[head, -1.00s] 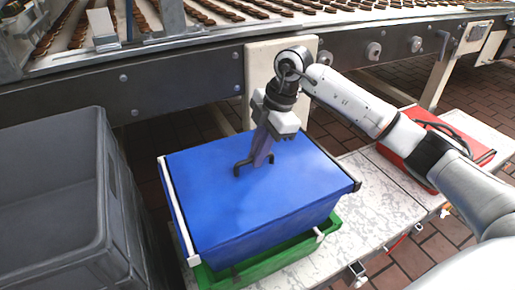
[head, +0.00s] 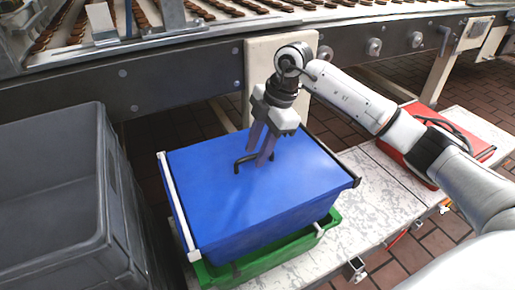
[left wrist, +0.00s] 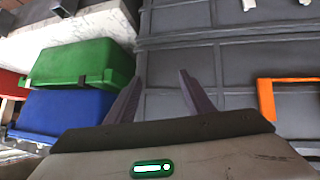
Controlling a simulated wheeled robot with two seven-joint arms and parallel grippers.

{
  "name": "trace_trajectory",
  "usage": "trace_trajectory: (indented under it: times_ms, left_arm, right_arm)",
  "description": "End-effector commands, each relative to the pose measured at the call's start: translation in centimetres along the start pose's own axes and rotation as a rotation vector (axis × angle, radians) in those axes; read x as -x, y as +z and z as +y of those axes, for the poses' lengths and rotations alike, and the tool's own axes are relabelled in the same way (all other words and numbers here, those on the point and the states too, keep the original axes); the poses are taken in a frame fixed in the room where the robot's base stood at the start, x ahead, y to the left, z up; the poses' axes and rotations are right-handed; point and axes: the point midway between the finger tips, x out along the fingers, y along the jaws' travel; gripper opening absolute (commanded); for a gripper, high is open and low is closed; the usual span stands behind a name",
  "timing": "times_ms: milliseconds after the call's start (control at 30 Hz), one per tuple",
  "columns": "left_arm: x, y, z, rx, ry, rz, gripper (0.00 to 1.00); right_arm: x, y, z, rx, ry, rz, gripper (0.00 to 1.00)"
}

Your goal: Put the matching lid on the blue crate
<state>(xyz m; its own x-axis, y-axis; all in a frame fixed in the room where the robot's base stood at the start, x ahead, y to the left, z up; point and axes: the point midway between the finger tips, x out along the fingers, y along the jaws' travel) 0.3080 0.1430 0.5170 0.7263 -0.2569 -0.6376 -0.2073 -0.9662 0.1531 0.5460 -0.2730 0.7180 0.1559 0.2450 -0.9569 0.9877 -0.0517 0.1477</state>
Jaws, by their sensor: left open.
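The blue crate (head: 262,238) stands on top of a green crate (head: 270,262) in the head view. The blue lid (head: 290,178) lies over its top and looks flush, with a black handle (head: 240,164) in its middle. My right gripper (head: 257,162) is just above the lid at the handle, its fingers spread apart. Whether a finger still touches the handle I cannot tell. In the left wrist view my left gripper (left wrist: 160,95) is open and empty, apart from the blue crate (left wrist: 62,115) and green crate (left wrist: 80,65) at the left of that picture.
A large grey crate (head: 105,190) stands at the left. A conveyor (head: 170,85) with brown biscuits runs along the back. A red case (head: 405,158) lies on the worn white bench (head: 375,205) at the right. An orange frame (left wrist: 266,102) shows in the left wrist view.

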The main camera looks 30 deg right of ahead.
Motion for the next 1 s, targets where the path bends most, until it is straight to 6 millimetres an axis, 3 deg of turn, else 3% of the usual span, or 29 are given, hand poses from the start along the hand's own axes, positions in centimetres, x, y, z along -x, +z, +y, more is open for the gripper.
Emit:
trace_trajectory:
  times_ms: [133, 267, 700, 1000]
  left_arm:
    - [-0.1, -0.2, 0.0, -0.001, 0.0, 0.004, 0.48]
    - [0.1, -0.5, 0.0, -0.003, -0.001, 0.003, 0.48]
    - [0.8, -0.3, -0.1, -0.021, -0.007, -0.028, 0.48]
    - [0.7, -0.3, -0.1, -0.025, -0.009, -0.029, 0.48]
  right_arm:
    - [0.0, 0.1, -0.1, 0.0, -0.003, -0.001, 0.32]
    - [1.3, 0.1, 0.0, -0.001, 0.001, -0.002, 0.32]
    - [9.2, 0.0, 0.1, -0.001, 0.001, -0.001, 0.32]
    - [10.3, 0.0, 0.0, 0.0, -0.001, 0.0, 0.32]
